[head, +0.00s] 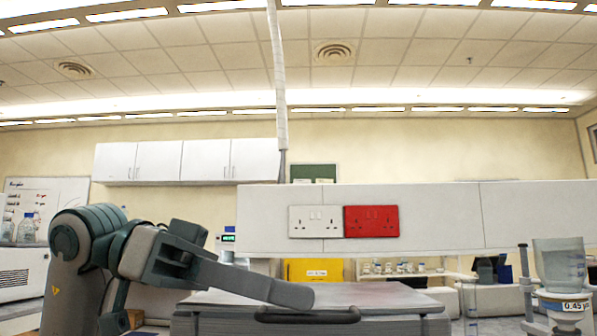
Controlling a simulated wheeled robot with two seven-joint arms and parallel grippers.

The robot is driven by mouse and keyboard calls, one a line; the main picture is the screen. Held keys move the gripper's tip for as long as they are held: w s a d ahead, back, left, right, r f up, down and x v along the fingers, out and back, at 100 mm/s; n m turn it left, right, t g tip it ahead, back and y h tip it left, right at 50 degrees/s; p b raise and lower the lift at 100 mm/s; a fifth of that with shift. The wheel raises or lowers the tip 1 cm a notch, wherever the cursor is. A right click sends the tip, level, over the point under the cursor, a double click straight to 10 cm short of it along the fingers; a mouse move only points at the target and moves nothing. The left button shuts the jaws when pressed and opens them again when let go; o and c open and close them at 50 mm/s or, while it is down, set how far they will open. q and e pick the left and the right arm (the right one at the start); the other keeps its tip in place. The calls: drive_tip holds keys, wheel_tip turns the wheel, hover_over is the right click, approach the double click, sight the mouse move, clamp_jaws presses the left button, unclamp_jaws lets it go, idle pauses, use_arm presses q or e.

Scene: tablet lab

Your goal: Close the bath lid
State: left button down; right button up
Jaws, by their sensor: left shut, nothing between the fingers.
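The bath lid (380,296) is a flat grey panel at the bottom middle of the head view. It looks level or nearly level on top of the grey bath body (395,327). A dark handle bar (307,315) runs along its front edge. My left gripper (303,295) reaches in from the left, shut and empty, its tip over the lid's front part just above the handle. I cannot tell whether the tip touches the lid. It hides part of the lid's left side. My right gripper is out of view.
A glass filter flask setup (560,275) stands at the right. A white panel with a white socket (314,221) and a red socket (371,221) spans behind the bath. A yellow cabinet (312,270) is farther back. Bottles (26,229) stand at the far left.

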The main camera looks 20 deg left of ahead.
use_arm(q)
drive_tip(key=shift+d+f, duration=0.1)
drive_tip(key=shift+f, duration=0.35)
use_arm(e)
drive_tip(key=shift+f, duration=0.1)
use_arm(q)
drive_tip(key=shift+s+a+r, duration=0.1)
drive_tip(key=shift+a+r, duration=0.1)
drive_tip(key=shift+a, duration=0.2)
drive_tip(key=p+v, duration=0.1)
drive_tip(key=v, duration=1.6)
drive_tip(key=shift+r, duration=0.3)
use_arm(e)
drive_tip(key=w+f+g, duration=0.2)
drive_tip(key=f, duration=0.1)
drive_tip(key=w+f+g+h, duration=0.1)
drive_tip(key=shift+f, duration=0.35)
use_arm(q)
drive_tip(key=shift+d, duration=0.15)
